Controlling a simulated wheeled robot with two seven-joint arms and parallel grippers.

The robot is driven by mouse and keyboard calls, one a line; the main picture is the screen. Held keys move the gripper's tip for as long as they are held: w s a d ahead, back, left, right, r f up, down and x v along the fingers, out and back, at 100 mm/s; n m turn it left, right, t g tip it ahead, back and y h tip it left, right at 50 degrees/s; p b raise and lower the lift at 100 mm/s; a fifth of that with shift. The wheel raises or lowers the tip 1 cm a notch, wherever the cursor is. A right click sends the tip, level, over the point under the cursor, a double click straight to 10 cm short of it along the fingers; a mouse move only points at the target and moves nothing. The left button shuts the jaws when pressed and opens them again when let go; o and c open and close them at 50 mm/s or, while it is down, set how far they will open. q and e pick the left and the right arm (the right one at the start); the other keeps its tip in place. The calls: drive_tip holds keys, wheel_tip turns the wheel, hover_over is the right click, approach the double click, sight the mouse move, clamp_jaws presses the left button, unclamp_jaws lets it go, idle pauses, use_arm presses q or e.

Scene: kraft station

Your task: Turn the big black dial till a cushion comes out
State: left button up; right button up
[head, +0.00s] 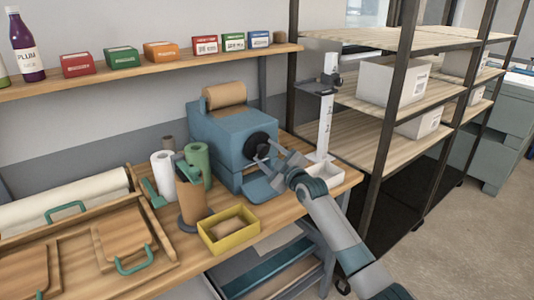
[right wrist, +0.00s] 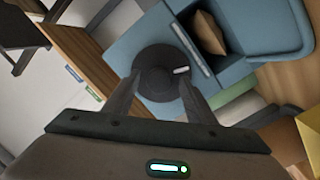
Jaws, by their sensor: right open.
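The big black dial (head: 257,146) sits on the front of a blue machine (head: 213,125) that carries a brown paper roll (head: 225,94) on top. My right gripper (head: 264,155) is at the dial. In the right wrist view the open fingers stand on either side of the dial (right wrist: 157,72), which shows a white mark on its face. I cannot tell whether the fingers touch it. A piece of brown paper (right wrist: 208,32) shows at a blue part of the machine in the right wrist view. My left gripper is not in view.
Green and white rolls (head: 197,163) stand left of the machine. A white upright stand (head: 325,115) and a shelf rack (head: 400,80) are on the right.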

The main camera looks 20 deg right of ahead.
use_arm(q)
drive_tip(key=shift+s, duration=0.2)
use_arm(e)
drive_tip(key=shift+w, duration=0.1)
drive_tip(key=shift+c, duration=0.4)
drive_tip(key=c, duration=1)
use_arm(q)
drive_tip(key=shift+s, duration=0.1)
use_arm(e)
drive_tip(key=shift+o, duration=0.2)
